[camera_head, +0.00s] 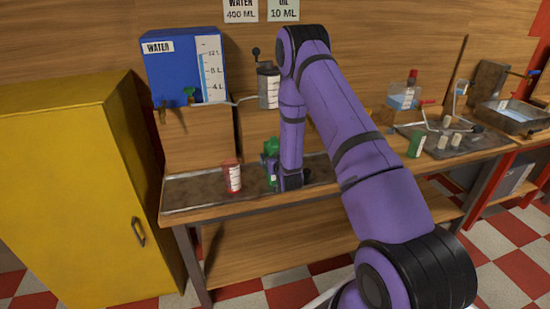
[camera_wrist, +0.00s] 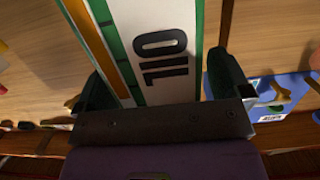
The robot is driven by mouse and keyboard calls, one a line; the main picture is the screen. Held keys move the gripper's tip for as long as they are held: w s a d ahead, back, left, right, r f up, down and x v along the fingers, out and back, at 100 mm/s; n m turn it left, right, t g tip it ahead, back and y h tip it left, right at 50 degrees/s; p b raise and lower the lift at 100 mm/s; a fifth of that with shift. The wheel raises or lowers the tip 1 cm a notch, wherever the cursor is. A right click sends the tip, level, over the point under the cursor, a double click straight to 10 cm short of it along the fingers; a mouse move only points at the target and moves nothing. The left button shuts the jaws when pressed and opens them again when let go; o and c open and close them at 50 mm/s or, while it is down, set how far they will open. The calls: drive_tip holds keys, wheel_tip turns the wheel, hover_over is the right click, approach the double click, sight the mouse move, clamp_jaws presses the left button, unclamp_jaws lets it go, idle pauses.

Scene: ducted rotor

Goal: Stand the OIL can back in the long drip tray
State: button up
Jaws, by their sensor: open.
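The OIL can (camera_head: 271,176), green and white with a green top, appears upright at the long drip tray (camera_head: 195,192) on the bench. My arm hides part of it and its base, so I cannot tell exactly how it rests. In the wrist view its white OIL label (camera_wrist: 160,65) fills the middle, with green and orange stripes at left. My gripper (camera_wrist: 165,85) is open, with one finger on each side of the can. The gripper is low over the tray in the head view (camera_head: 290,180).
A red and white can (camera_head: 232,177) stands in the tray, left of the OIL can. A blue WATER tank (camera_head: 185,70) and a hand-cranked grinder (camera_head: 268,83) are above the bench. A yellow cabinet (camera_head: 65,190) is at left. Small parts and a green can (camera_head: 416,144) are at right.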

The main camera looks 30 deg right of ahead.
drive_tip(key=shift+s, duration=0.15)
drive_tip(key=v, duration=1)
drive_tip(key=shift+s+a, duration=0.15)
drive_tip(key=shift+s, duration=0.05)
drive_tip(key=shift+r, duration=0.15)
drive_tip(key=s+a+r+n+g+y, duration=0.15)
drive_tip(key=a+r, duration=0.25)
drive_tip(key=r, duration=0.8)
drive_tip(key=s+a+r+g+y, duration=0.1)
drive_tip(key=s+a+r+g, duration=0.2)
drive_tip(key=r, duration=0.9)
drive_tip(key=s+a+r+g, duration=0.2)
drive_tip(key=s+r, duration=0.2)
drive_tip(key=s, duration=0.5)
drive_tip(key=s+a+r+n+g+y, duration=0.1)
drive_tip(key=s+a+r+g, duration=0.1)
drive_tip(key=s, duration=0.8)
drive_tip(key=s+a+r+g+y, duration=0.1)
drive_tip(key=s+a+r+g, duration=0.1)
drive_tip(key=s+a+r, duration=0.2)
drive_tip(key=s+r, duration=0.3)
drive_tip(key=s, duration=0.2)
drive_tip(key=shift+s+n, duration=0.3)
drive_tip(key=shift+n, duration=0.05)
